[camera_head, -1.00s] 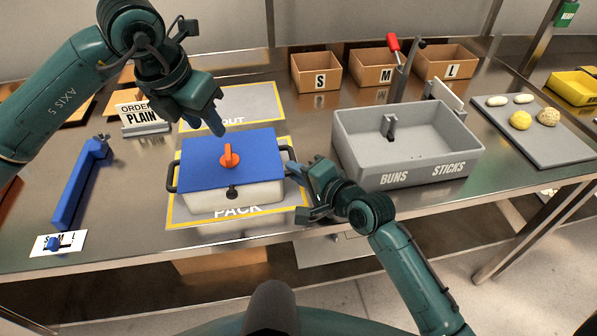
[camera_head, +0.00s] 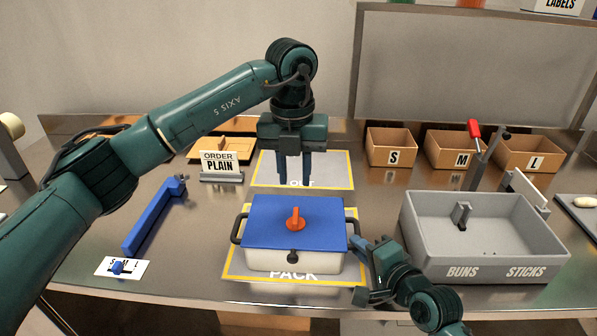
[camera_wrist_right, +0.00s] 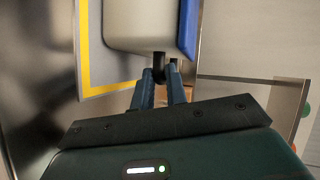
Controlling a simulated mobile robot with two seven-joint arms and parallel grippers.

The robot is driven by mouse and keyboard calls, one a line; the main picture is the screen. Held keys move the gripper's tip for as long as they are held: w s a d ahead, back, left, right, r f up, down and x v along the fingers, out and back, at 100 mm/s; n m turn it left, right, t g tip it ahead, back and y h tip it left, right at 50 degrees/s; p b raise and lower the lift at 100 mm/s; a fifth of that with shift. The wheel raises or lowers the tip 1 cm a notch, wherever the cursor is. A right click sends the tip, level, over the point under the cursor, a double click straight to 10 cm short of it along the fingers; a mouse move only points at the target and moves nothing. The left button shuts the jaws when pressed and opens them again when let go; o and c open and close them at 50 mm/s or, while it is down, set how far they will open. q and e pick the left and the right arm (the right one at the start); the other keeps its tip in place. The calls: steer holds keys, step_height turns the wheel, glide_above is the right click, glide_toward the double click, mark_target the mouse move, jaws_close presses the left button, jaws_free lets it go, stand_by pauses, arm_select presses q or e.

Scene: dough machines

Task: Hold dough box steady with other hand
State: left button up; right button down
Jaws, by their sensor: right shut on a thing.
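The dough box (camera_head: 292,261) is white with a blue lid (camera_head: 262,224), an orange knob (camera_head: 295,221) on top and dark side handles. It sits level on the yellow-bordered PACK mat (camera_head: 232,274). My right gripper (camera_head: 362,245) is at the box's right side, shut on the right handle; in the right wrist view the black handle (camera_wrist_right: 159,62) is between my fingertips (camera_wrist_right: 160,84). My left gripper (camera_head: 295,180) points down behind the box, over the OUT mat (camera_head: 335,170). Its two fingers are apart with nothing between them.
A grey BUNS/STICKS bin (camera_head: 430,250) stands right of my right gripper. S (camera_head: 391,146), M (camera_head: 455,150) and L (camera_head: 530,154) cartons are at the back right. An ORDER PLAIN sign (camera_head: 221,163) and a blue angled bar (camera_head: 150,219) are to the left.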

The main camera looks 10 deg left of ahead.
mark_target(295, 214)
arm_select(q)
steer(key=shift+n, duration=0.3)
steer(key=shift+w+f, duration=0.1)
steer(key=shift+f, duration=4.3)
steer(key=shift+c, duration=0.2)
